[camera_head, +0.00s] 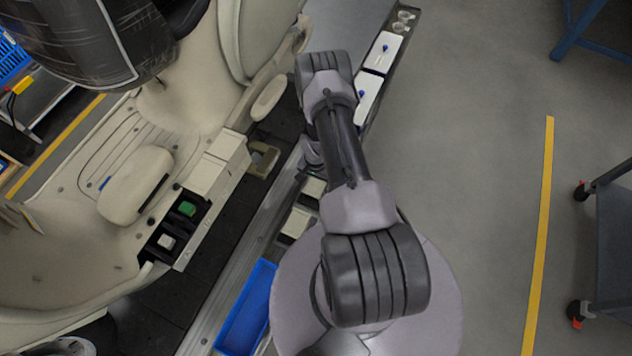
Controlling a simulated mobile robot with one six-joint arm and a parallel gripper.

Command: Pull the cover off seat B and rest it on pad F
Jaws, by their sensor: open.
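A row of seats runs along the cream car body's sill. Two seats carry cream box-shaped covers, an upper one (228,147) and a lower one (205,175). Below them, two open dark seats show a green block (187,208) and a pale grey block (166,241). Two more cream pieces, (314,187) and (297,222), sit on the metal rail, partly beside my arm. No letters are readable, so I cannot tell which is seat B or pad F. My gripper (312,168) is mostly hidden under my arm, above the rail, right of the covers; it appears empty and apart from them.
A blue tray (246,312) lies at the rail's lower end. White plates with blue knobs, (384,50) and (366,94), lie at the upper right. A tan bracket (264,158) stands beside the covers. Grey floor is open to the right, up to a cart (612,240).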

